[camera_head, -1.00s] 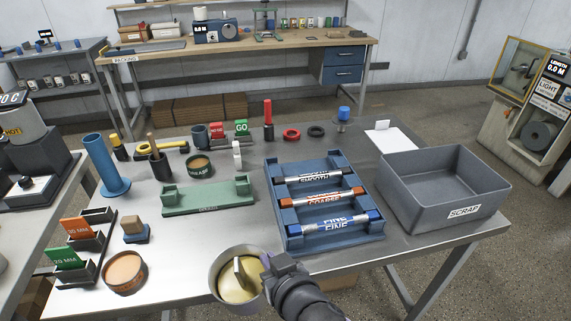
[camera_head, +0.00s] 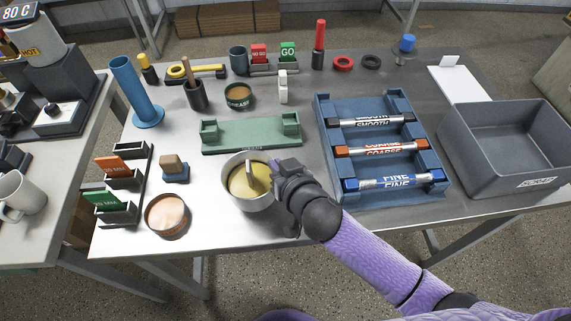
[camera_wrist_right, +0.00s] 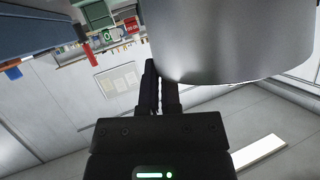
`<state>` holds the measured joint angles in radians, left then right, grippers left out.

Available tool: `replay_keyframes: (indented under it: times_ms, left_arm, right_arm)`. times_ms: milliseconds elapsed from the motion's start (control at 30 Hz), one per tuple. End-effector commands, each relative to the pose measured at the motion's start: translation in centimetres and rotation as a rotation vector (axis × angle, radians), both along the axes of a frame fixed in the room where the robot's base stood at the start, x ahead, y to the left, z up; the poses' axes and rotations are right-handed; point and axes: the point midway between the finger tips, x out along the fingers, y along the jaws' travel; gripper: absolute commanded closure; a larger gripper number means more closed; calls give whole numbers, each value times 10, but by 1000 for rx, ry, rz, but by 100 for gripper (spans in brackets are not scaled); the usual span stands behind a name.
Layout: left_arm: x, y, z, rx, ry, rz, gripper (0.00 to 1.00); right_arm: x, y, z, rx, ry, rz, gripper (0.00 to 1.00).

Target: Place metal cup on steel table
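The metal cup (camera_head: 262,205) is a round silver vessel with yellowish contents and a pale upright piece standing in it. It is upright over the front middle of the steel table (camera_head: 300,208), just in front of the green cradle. I cannot tell whether its base touches the tabletop. My right gripper (camera_head: 281,170) is at the cup's right side. In the right wrist view its fingers (camera_wrist_right: 161,88) are close together against the cup wall (camera_wrist_right: 230,45), shut on the cup; the exact grip point is hidden. My left gripper is not in view.
The green cradle (camera_head: 250,135) is behind the cup. A blue rack (camera_head: 332,140) with several labelled rods stands to the right, then a grey scrap bin (camera_head: 500,178). A round tan-topped pot (camera_head: 167,216) and small wooden-topped block (camera_head: 174,168) are to the left.

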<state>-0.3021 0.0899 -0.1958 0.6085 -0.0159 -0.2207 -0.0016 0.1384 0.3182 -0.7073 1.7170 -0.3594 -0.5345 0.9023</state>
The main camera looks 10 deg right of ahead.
Motion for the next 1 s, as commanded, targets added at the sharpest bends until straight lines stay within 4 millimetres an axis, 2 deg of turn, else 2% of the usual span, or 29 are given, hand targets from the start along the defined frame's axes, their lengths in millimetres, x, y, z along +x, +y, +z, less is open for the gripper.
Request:
replay_keyframes:
  times_ms: [167,333,500,533,833,1000]
  left_arm:
    - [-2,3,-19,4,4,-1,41]
    - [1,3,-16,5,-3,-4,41]
    - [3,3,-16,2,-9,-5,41]
    - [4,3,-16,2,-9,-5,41]
    - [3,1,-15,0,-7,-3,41]
    - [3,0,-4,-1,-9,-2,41]
  right_arm:
    - [0,1,-35,2,3,0,100]
    - [0,1,-34,2,-1,1,100]
    - [0,0,-34,0,0,1,64]
    - [0,0,-34,0,0,1,61]
    - [-2,-1,-33,0,0,1,61]
    - [-27,-10,-20,2,3,0,61]
